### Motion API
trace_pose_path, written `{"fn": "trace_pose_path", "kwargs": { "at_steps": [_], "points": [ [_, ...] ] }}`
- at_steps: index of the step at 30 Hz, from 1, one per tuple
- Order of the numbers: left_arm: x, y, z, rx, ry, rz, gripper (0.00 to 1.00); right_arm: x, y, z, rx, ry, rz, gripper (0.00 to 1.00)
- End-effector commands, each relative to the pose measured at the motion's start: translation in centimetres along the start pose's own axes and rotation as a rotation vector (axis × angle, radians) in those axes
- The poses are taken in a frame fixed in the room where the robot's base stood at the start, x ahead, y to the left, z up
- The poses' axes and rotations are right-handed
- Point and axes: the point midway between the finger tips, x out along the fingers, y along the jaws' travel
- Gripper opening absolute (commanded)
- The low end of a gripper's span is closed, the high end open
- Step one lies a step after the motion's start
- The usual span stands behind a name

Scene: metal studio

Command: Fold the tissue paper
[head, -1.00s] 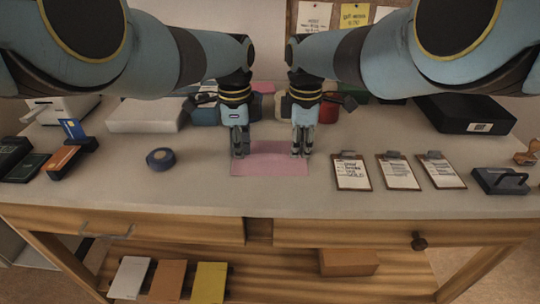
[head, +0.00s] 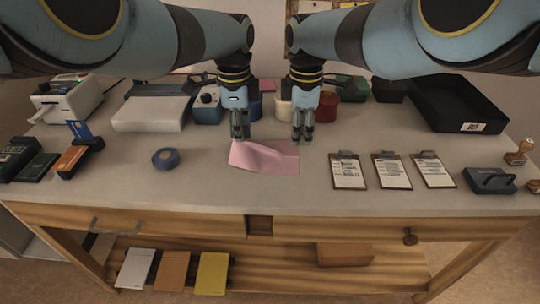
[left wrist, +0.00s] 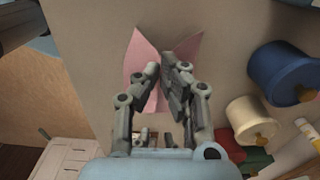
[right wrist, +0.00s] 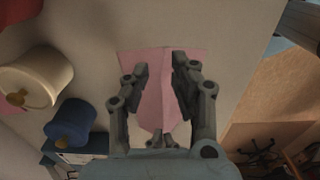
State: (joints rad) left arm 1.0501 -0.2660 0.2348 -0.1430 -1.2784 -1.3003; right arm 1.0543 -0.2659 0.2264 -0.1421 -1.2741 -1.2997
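The pink tissue paper (head: 268,160) lies near the middle of the table, with a raised, bent part on its left and across its middle. My left gripper (head: 240,136) is at its back left edge; its fingertips are close together in the left wrist view (left wrist: 158,66), with pink paper (left wrist: 185,48) showing on both sides. Whether they pinch paper is unclear. My right gripper (head: 302,138) is at the back right edge. Its fingers stand apart in the right wrist view (right wrist: 162,66), with the paper (right wrist: 155,95) showing between and beyond them.
A blue tape roll (head: 166,158) lies left of the paper. Several clipboards (head: 348,171) lie to its right. A white block (head: 152,113) and a black tray (head: 482,128) stand further back. The table front (head: 270,200) before the paper is clear.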

Motion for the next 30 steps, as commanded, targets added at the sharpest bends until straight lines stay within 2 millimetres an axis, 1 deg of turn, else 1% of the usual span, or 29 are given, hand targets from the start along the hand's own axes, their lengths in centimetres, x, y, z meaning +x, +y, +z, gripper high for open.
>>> {"fn": "trace_pose_path", "kwargs": {
  "at_steps": [1,6,7,12,18,19,24,30],
  "points": [
    [-0.01,0.00,-0.01,0.000,0.000,0.000,0.00,-0.01,0.00,-0.01,0.000,0.000,0.000,0.33],
    [-0.02,-0.01,-0.01,0.000,0.000,0.000,0.00,-0.02,0.01,-0.01,0.000,0.000,0.000,0.56],
    [-0.02,-0.01,-0.01,0.000,0.000,0.000,0.00,-0.02,0.01,-0.01,0.000,0.000,0.000,0.58],
    [-0.02,-0.01,-0.01,0.000,0.000,0.000,0.00,-0.02,0.01,-0.01,0.000,0.000,0.000,0.58],
    [-0.02,-0.01,-0.01,0.000,0.000,0.000,0.26,-0.03,0.01,0.00,0.000,0.000,0.000,0.58],
    [-0.02,-0.01,-0.01,0.000,0.000,0.000,0.29,-0.03,0.01,0.00,0.000,0.000,0.000,0.58],
    [-0.02,-0.01,0.00,0.000,0.000,0.000,0.29,-0.03,0.01,0.00,0.000,0.000,0.000,0.58],
    [-0.02,-0.01,0.00,0.000,0.000,0.000,0.55,-0.02,0.01,0.00,0.000,0.000,0.000,0.58]
  ]
}}
